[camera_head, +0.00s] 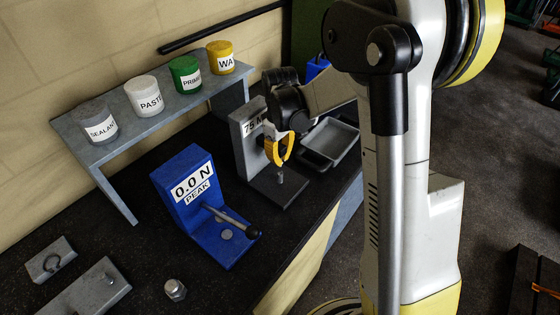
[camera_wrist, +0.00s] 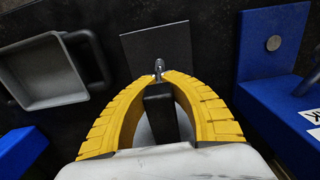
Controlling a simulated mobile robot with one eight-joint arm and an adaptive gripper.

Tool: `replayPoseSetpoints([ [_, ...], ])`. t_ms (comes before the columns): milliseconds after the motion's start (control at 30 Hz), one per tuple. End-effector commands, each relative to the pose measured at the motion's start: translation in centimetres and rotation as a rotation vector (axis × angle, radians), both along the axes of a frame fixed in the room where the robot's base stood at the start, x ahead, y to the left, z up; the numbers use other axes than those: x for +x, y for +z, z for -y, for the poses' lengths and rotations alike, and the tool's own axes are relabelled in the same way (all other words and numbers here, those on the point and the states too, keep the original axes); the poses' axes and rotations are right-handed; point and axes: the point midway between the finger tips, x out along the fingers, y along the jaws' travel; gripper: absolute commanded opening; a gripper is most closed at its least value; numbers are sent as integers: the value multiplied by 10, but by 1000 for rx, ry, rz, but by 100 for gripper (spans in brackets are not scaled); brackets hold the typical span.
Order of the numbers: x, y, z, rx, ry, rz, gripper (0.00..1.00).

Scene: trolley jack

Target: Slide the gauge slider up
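The gauge looks like the grey upright panel (camera_head: 241,135) with a partly hidden label starting "75", on a dark base plate (camera_head: 272,192). A short metal peg (camera_head: 281,177) stands on the plate and also shows in the wrist view (camera_wrist: 158,68). My gripper (camera_head: 279,164) is in front of the panel, above the plate. In the wrist view its yellow curved fingers (camera_wrist: 159,78) lie on both sides of a dark block (camera_wrist: 159,103), with tips near each other. This block may be the slider. Whether the fingers press on it is not clear. My gripper hides part of the panel.
A blue "0.0 N PEAK" stand (camera_head: 190,185) with a lever is left of the gauge. A grey tray (camera_head: 331,140) is close on the right. A shelf (camera_head: 130,128) with several labelled jars stands behind. A hex nut (camera_head: 175,290) and metal plates are at front left.

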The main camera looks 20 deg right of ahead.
Motion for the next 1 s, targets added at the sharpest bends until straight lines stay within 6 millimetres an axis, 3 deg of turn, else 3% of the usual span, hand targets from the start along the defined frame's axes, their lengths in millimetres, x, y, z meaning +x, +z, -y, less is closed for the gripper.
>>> replayPoseSetpoints([
  [33, 0, 9, 0, 0, 0, 1, 0],
  [267, 1, 9, 0, 0, 0, 2, 0],
  [367, 1, 9, 0, 1, 0, 3, 28],
  [400, 1, 9, 0, 0, 0, 2, 32],
  [767, 0, 13, 0, 0, 0, 1, 32],
  [1000, 0, 59, 0, 0, 0, 1, 32],
])
